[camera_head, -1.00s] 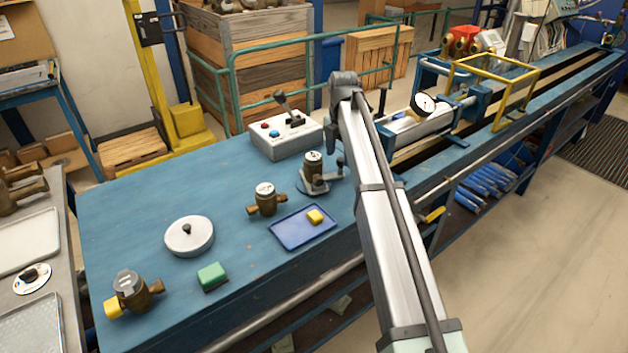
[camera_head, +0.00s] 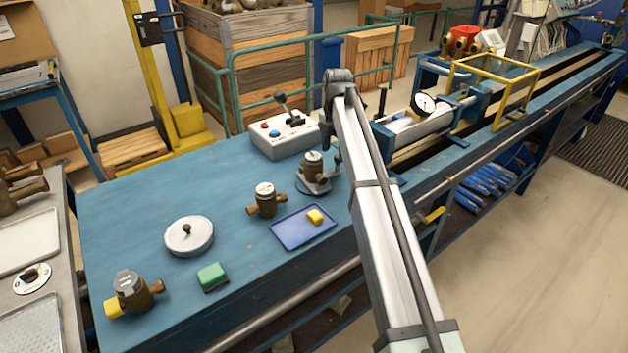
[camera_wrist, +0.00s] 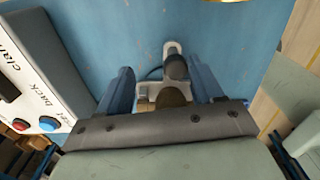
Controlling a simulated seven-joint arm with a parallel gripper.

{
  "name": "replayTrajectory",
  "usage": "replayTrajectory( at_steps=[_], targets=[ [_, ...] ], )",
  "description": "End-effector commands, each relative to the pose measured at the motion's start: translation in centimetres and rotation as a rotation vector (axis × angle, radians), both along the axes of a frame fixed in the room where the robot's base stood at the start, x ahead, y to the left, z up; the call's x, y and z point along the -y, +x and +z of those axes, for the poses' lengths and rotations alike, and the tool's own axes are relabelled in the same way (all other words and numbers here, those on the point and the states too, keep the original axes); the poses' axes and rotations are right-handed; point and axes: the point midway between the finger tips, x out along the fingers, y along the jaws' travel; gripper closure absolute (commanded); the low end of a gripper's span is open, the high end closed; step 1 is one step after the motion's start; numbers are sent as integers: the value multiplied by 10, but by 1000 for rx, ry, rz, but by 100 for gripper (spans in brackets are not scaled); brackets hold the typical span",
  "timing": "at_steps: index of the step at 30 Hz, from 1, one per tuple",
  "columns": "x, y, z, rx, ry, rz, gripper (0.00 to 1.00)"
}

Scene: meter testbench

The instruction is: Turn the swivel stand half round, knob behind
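The swivel stand (camera_head: 313,188) is a round base with a light grey plate on the blue bench, bearing a brown meter (camera_head: 313,168). Its dark knob, at the stand's right in the head view, is partly hidden by my gripper (camera_head: 331,150). In the wrist view the knob (camera_wrist: 176,68) stands on the pale plate (camera_wrist: 171,48), with the brown meter body (camera_wrist: 171,97) nearer the camera. My gripper (camera_wrist: 163,78) is open there, its two blue fingers on either side of the knob with gaps.
The white control box (camera_head: 285,138) with a lever stands close behind the stand and left of my gripper. A second meter (camera_head: 266,200), a blue tray (camera_head: 302,228) with a yellow block, and a round lidded dish (camera_head: 189,236) lie further left and front. The test rail (camera_head: 430,122) is at right.

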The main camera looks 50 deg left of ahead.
Motion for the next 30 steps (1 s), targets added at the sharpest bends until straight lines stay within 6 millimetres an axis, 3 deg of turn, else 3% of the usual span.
replayTrajectory(
  at_steps=[30],
  targets=[
    [-26,-6,0,0,0,0,34]
  ],
)
